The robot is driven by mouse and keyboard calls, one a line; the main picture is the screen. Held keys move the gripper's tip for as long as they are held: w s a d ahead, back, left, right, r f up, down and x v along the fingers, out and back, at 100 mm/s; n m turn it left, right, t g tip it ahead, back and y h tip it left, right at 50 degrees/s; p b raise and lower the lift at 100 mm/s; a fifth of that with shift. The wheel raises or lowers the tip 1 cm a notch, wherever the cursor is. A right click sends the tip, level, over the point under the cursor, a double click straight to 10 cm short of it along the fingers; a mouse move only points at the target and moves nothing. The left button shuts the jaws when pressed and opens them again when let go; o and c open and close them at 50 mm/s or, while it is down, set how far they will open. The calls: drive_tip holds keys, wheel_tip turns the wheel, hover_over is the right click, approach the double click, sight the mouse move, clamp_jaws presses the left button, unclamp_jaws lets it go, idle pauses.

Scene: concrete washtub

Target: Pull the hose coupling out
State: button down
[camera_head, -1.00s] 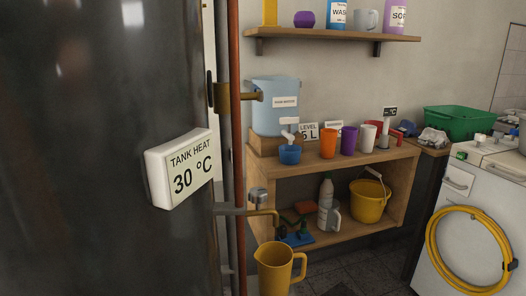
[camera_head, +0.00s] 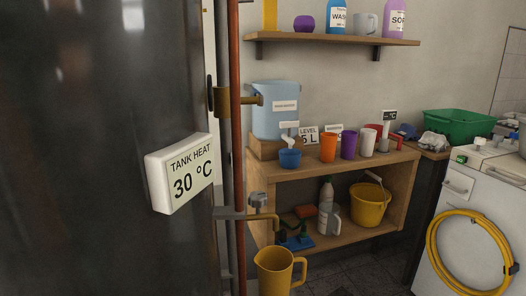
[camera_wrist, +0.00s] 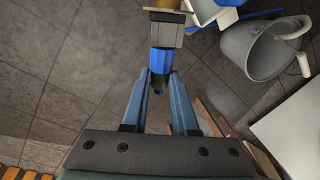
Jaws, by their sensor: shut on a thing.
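The hose coupling (camera_wrist: 161,62), a blue cylinder with a dark tip, shows in the wrist view at top centre. Its upper end meets a grey square collar (camera_wrist: 162,32) with a brass-coloured part (camera_wrist: 165,5) above it. No gap shows between coupling and collar. My gripper (camera_wrist: 161,80) has its two blue-grey fingers on either side of the coupling's lower part and is shut on it. The dark tip points down between the fingers. In the head view my gripper is not visible, and I cannot make out the coupling there.
A grey bucket (camera_wrist: 262,50) and a white surface (camera_wrist: 292,140) lie to the right in the wrist view. In the head view, a dark tank (camera_head: 90,80) fills the left. A tap (camera_head: 258,201) sits above a yellow jug (camera_head: 273,272), beside a wooden shelf unit (camera_head: 345,240).

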drive_tip(key=shift+s+d+p, duration=0.5)
drive_tip(key=shift+d, duration=0.1)
idle(0.7)
drive_tip(key=s+d+p, duration=0.3)
drive_tip(key=s+d, duration=0.1)
drive_tip(key=d, duration=0.2)
drive_tip(key=shift+s, duration=0.2)
idle(0.9)
